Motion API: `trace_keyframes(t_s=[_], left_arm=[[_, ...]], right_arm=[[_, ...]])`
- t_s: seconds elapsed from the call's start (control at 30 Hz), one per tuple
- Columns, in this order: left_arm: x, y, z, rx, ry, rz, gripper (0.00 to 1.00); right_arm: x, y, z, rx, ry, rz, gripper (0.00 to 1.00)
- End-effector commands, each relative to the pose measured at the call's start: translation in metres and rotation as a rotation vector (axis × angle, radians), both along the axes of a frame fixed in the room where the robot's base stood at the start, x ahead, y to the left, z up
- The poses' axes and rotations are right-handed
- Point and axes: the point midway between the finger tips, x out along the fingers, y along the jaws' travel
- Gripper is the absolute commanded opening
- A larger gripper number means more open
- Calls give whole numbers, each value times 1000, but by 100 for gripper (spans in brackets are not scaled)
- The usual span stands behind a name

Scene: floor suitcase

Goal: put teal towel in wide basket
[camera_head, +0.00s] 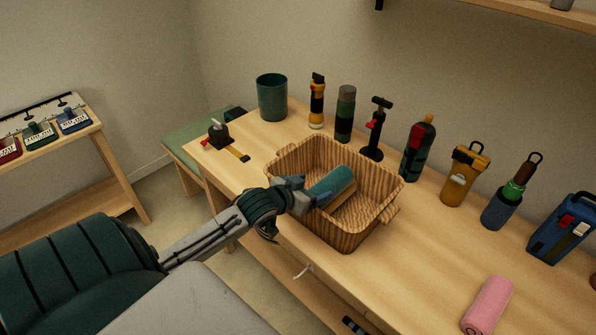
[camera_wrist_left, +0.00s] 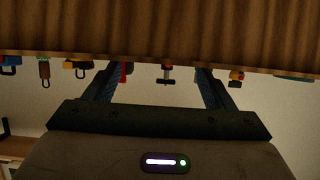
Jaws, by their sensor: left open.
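The teal towel (camera_head: 335,184) is rolled up and lies tilted inside the wide woven basket (camera_head: 346,241), which stands on the wooden table. My left gripper (camera_head: 311,192) is open at the towel's near left end, over the basket's left rim. Its fingers (camera_wrist_left: 158,85) show apart in the left wrist view, with no towel seen between them. The basket's ribbed wall (camera_wrist_left: 160,30) fills the top of that view. I cannot tell whether the fingertips touch the towel. My right gripper is not in view.
A pink rolled towel (camera_head: 487,305) lies at the table's front right. Behind the basket stand a dark teal bin (camera_head: 272,97), a flashlight (camera_head: 317,101), a green canister (camera_head: 345,113) and several bottles. The table is clear between basket and pink towel.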

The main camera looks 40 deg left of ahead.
Motion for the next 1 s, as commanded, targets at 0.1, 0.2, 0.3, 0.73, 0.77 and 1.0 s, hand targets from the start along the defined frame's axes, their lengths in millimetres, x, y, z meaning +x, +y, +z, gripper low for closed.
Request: trace_keyframes(t_s=[0.1,0.2,0.3,0.73,0.77,1.0], left_arm=[[-22,2,9,6,2,-4,77],[-37,2,17,4,0,-5,77],[-47,3,22,5,-1,-2,77],[-59,3,28,-2,-5,-1,77],[-59,3,28,-2,-5,-1,77],[-59,3,28,-2,-5,-1,77]], right_arm=[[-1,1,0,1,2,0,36],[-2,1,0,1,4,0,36],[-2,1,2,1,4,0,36],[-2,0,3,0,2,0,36],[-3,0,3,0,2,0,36],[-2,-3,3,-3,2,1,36]])
